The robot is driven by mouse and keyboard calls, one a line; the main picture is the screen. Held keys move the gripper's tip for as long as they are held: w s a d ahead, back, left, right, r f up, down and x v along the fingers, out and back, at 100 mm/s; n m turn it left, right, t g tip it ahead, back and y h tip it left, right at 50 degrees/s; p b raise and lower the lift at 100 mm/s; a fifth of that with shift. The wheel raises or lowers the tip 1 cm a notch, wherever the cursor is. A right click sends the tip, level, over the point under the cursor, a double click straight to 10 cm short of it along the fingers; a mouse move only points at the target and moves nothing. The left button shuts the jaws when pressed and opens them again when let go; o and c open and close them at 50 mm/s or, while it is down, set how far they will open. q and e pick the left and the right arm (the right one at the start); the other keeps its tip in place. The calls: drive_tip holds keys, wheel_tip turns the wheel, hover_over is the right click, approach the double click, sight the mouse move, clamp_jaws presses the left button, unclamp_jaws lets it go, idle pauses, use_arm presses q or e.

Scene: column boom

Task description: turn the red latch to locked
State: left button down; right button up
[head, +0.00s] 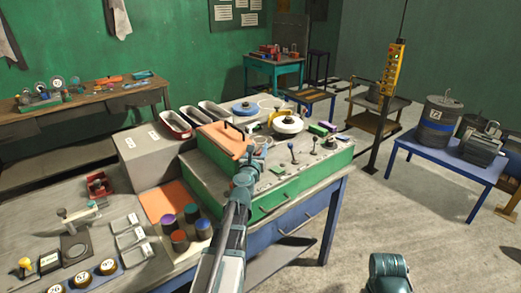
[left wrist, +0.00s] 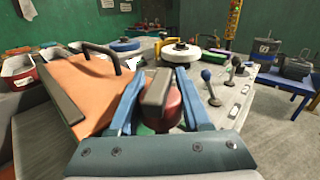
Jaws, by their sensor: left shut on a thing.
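The red latch (left wrist: 168,112) is a round red knob with a grey bar handle (left wrist: 157,92) across its top. It stands on the green-sided bench unit (head: 284,193), beside an orange sloped panel (head: 224,139). My left gripper (head: 259,150) reaches over the unit from the front. In the left wrist view its two blue fingers (left wrist: 160,100) stand on either side of the latch, shut on it. The bar points roughly away from the wrist camera. In the head view the gripper mostly hides the latch. No lock marking is readable.
To the right of the latch are small levers (head: 292,152) and a white-rimmed wheel (head: 288,125). Colored knobs (head: 180,238) and dials (head: 82,277) lie on the lower bench at the left. A blue table (head: 440,161) with canisters stands at the right; the floor between is clear.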

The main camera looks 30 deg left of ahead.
use_arm(q)
drive_tip(key=shift+s+a+n+g+y, duration=0.35)
drive_tip(key=shift+n+g+y, duration=1.65)
drive_tip(key=shift+g, duration=0.25)
drive_tip(key=shift+s+a+n+g+y, duration=0.3)
drive_tip(key=shift+s+n+g+y, duration=0.1)
drive_tip(key=shift+n+g+y, duration=1.75)
drive_tip(key=shift+s+a+n+g+y, duration=0.35)
drive_tip(key=shift+n+g+y, duration=1.45)
drive_tip(key=shift+g, duration=0.6)
drive_tip(key=shift+s, duration=0.1)
drive_tip(key=shift+c, duration=1.8)
unclamp_jaws()
drive_tip(key=s+d, duration=0.2)
drive_tip(key=d, duration=1.1)
drive_tip(key=shift+s+d, duration=0.25)
drive_tip(key=shift+d, duration=0.05)
